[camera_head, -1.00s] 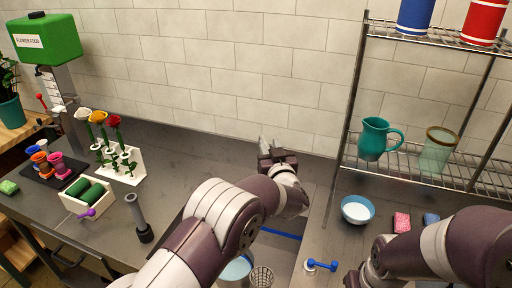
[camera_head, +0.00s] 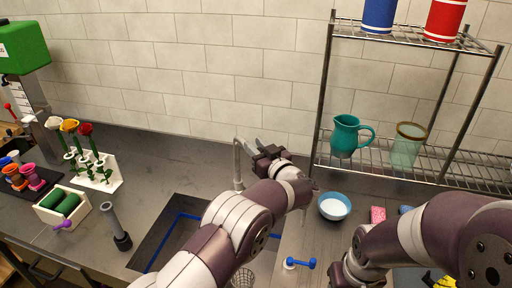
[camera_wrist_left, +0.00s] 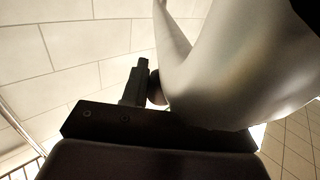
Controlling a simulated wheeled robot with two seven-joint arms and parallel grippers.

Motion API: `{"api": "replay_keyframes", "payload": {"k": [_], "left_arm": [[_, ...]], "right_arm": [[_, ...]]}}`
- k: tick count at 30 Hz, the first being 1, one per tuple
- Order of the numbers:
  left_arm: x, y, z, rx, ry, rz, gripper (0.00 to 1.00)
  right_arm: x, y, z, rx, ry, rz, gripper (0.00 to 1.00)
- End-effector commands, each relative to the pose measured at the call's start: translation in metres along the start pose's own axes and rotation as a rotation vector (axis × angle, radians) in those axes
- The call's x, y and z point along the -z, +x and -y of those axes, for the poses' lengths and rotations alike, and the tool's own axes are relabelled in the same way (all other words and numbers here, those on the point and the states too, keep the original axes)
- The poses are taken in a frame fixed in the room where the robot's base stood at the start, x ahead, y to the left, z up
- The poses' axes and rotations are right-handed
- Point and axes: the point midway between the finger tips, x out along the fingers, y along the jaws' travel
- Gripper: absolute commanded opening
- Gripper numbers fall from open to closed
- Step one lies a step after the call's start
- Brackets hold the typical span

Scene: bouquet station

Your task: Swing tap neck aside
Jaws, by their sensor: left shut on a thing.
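The grey metal tap (camera_head: 238,168) rises behind the sink, its upright post standing against the back of the counter. Its neck (camera_head: 248,145) reaches to the right into my left gripper (camera_head: 264,152), which is shut on it. In the left wrist view a large pale, smooth piece, likely the tap neck (camera_wrist_left: 235,65), fills the right side, close against the dark gripper finger (camera_wrist_left: 135,85). The sink (camera_head: 165,232) lies in front, partly covered by my left arm. My right gripper (camera_head: 350,272) is at the bottom right, its fingers mostly hidden.
A wire rack (camera_head: 325,95) with a teal pitcher (camera_head: 346,136) stands right of the tap. A blue bowl (camera_head: 334,207) and a blue-handled tool (camera_head: 302,263) sit on the right counter. A dark-based grey cylinder (camera_head: 115,226) stands left of the sink.

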Motion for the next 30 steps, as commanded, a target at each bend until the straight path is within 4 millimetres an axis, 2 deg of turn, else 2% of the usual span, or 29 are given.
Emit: {"api": "replay_keyframes", "payload": {"k": [1,2,3,11,14,17,24,30], "left_arm": [[0.003,0.0,-0.001,-0.004,-0.004,-0.004,0.0],[0.003,0.0,-0.001,-0.004,-0.005,-0.004,0.39],[0.003,0.0,-0.001,-0.004,-0.004,-0.003,0.5],[0.002,0.0,-0.001,-0.003,-0.003,-0.002,0.5],[0.0,-0.007,-0.002,-0.005,-0.003,-0.002,0.5],[-0.002,-0.028,-0.002,-0.007,-0.003,-0.003,0.5],[-0.003,-0.093,-0.003,-0.008,-0.003,-0.002,0.5],[0.0,-0.123,-0.003,-0.005,-0.002,-0.003,0.5]], "right_arm": [[0.0,0.0,0.0,0.0,0.0,0.0,0.47],[0.0,0.0,0.0,0.0,0.0,0.0,0.47],[0.0,0.0,0.0,0.0,0.0,0.0,0.47],[0.0,0.0,0.0,0.0,0.0,0.0,0.47],[0.0,0.004,0.0,0.0,0.0,0.0,0.47],[-0.002,0.013,0.0,0.0,0.0,0.0,0.47],[-0.004,0.034,0.0,0.0,0.0,0.0,0.47],[-0.005,0.041,0.0,0.0,0.0,0.0,0.47]]}}
